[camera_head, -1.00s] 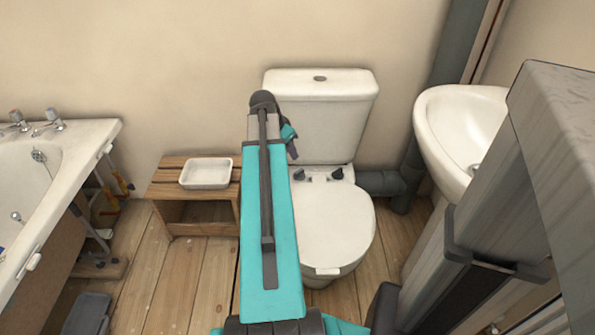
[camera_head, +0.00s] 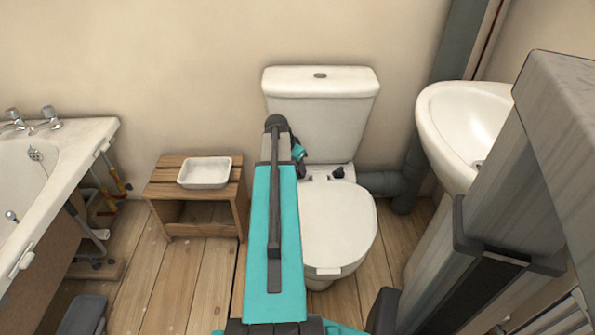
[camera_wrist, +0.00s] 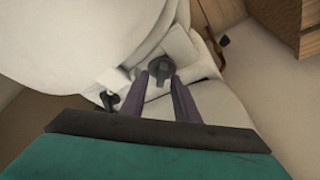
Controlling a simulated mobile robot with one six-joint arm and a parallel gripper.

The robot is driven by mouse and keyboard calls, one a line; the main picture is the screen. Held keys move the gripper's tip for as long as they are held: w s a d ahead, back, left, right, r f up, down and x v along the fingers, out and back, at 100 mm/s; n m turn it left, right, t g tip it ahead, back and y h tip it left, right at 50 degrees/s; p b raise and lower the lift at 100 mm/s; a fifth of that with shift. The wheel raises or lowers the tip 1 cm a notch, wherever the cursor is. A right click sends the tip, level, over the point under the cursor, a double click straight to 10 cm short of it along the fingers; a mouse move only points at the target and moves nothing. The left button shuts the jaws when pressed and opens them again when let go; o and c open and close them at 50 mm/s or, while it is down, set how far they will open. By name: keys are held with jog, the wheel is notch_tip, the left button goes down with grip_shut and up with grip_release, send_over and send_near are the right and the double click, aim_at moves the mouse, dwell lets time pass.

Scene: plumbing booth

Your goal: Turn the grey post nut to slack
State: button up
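A grey post nut (camera_wrist: 161,68) with a rounded head shows in the wrist view, on the white toilet (camera_head: 335,225) at the seat hinge. My gripper (camera_wrist: 160,82) is open, its two dark fingers pointing at this nut, one to each side of its lower part. I cannot tell whether they touch it. A second, darker nut (camera_wrist: 108,100) lies to the left in the wrist view. In the head view one hinge nut (camera_head: 338,172) shows at the back of the seat; the other is hidden or blurred near my arm and gripper.
The cistern (camera_head: 320,108) stands behind the hinge. A wooden stool (camera_head: 195,222) with a white tray (camera_head: 206,172) is to the left, a bath (camera_head: 75,165) farther left. A sink (camera_head: 465,125) and grey pipes (camera_head: 385,182) are at right.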

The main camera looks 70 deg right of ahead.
jog(key=shift+d+f, duration=0.15)
jog(key=shift+f, duration=0.35)
